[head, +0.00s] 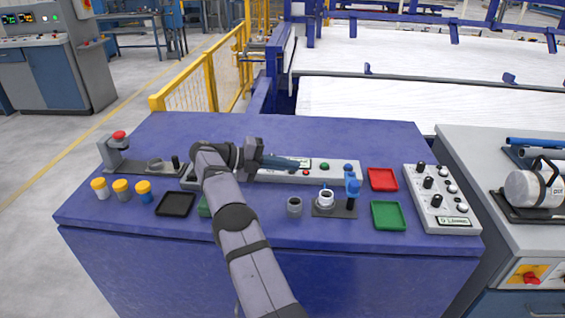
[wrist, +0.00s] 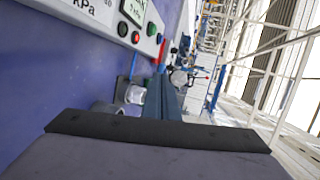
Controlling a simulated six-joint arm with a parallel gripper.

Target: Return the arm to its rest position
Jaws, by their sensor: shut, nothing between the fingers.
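My arm reaches over the blue table (head: 330,265) in the head view. My gripper (head: 300,163) points right above the long grey panel (head: 345,168), and its dark fingers are together with nothing between them. The fingers also show in the wrist view (wrist: 165,85), over the table side of the panel. A grey pipe piece (head: 294,207) stands on the table below and apart from the gripper. A white ring-shaped piece (head: 326,199) stands on a dark fixture beside a blue-topped post (head: 352,188).
Red (head: 382,179), green (head: 388,215) and black (head: 175,204) trays lie on the table. Several capped jars (head: 121,189) and an emergency-stop stand (head: 118,150) are at left. A knob box (head: 440,198) is at right. My arm partly hides another green tray. The table's back strip is clear.

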